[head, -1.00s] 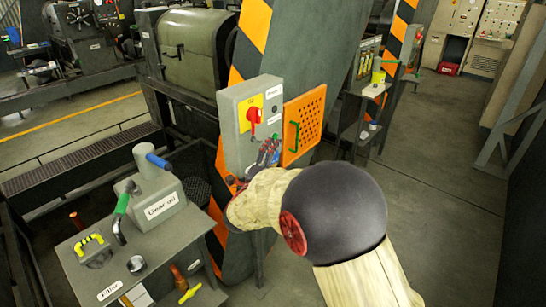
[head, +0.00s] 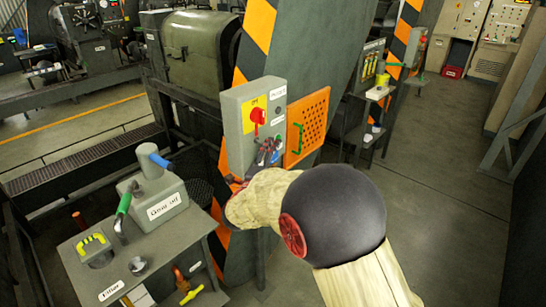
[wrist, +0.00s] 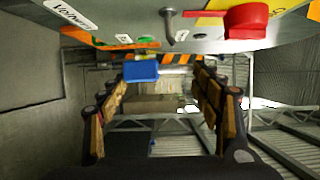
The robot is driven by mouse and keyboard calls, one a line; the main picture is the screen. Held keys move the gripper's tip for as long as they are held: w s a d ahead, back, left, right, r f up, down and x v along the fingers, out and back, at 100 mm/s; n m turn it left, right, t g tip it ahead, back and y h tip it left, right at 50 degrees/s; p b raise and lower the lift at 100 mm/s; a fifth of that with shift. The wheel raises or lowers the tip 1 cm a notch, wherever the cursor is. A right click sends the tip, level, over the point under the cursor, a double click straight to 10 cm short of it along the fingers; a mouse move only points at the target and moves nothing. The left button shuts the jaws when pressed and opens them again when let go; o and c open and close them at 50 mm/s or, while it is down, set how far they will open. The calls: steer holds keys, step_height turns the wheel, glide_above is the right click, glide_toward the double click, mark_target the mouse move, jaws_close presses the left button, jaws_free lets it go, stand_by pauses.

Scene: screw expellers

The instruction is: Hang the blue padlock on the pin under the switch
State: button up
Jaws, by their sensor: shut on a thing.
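The blue padlock (wrist: 141,71) shows as a blue block at the fingertips in the wrist view, nearer the left finger; its shackle is not clear. A small blue patch also shows at my gripper (head: 267,155) in the head view. My gripper is shut on the padlock, just in front of the lower part of the grey switch box (head: 238,130). The red switch (head: 258,116) is above the gripper and shows at the top right of the wrist view (wrist: 246,20). The metal pin (wrist: 171,26) sticks out beside it there, apart from the padlock.
An orange perforated panel (head: 306,127) with a green handle is right of the box. A striped column (head: 320,50) stands behind. Open floor lies right.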

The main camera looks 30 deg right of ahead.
steer(key=shift+w+a+b, duration=0.3)
steer(key=shift+w+b, duration=0.05)
steer(key=shift+w, duration=0.5)
steer(key=shift+w+a+b, duration=0.3)
steer(key=shift+w+a, duration=0.05)
steer(key=shift+w, duration=0.55)
steer(key=shift+w+a+b, duration=0.3)
steer(key=shift+w+b, duration=0.05)
steer(key=shift+w, duration=0.5)
stand_by(0.7)
steer(key=shift+f+b, duration=0.7)
steer(key=shift+b, duration=0.1)
stand_by(0.3)
steer(key=o, duration=1.4)
steer(key=shift+o, duration=0.6)
steer(key=shift+o, duration=1.2)
steer(key=b+v, duration=0.1)
steer(key=v, duration=0.9)
